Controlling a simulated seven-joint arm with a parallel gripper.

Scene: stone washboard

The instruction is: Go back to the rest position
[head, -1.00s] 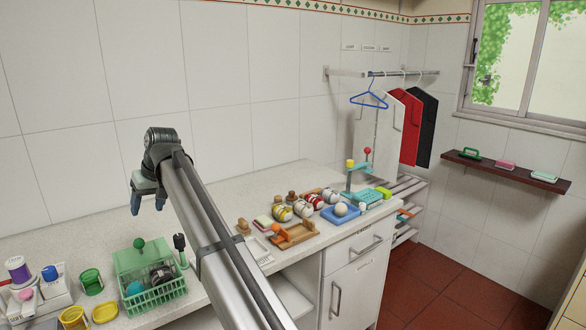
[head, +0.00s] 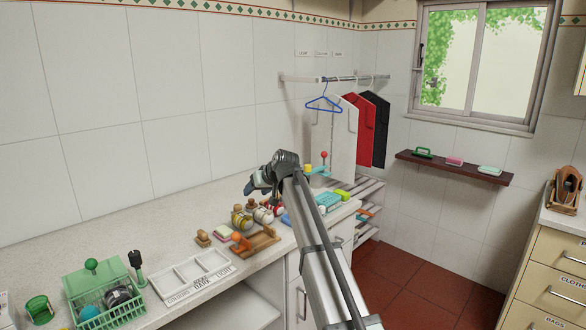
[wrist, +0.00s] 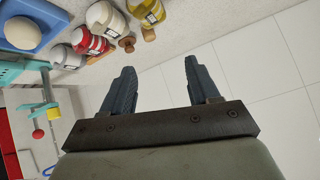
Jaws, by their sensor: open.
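My gripper (head: 252,187) is in front of the tiled wall, above the counter and near a group of bottles in the head view. In the wrist view my gripper (wrist: 159,68) has its two dark fingers apart, with nothing between them. Beyond the fingers the wrist view shows the pale counter edge and white wall tiles. The arm covers part of the counter's right end in the head view. No mark for a rest position can be seen.
A green basket (head: 107,302) is at the left. A labelled sorting board (head: 192,274) lies between. A rail holds a blue hanger (head: 324,104) and garments.

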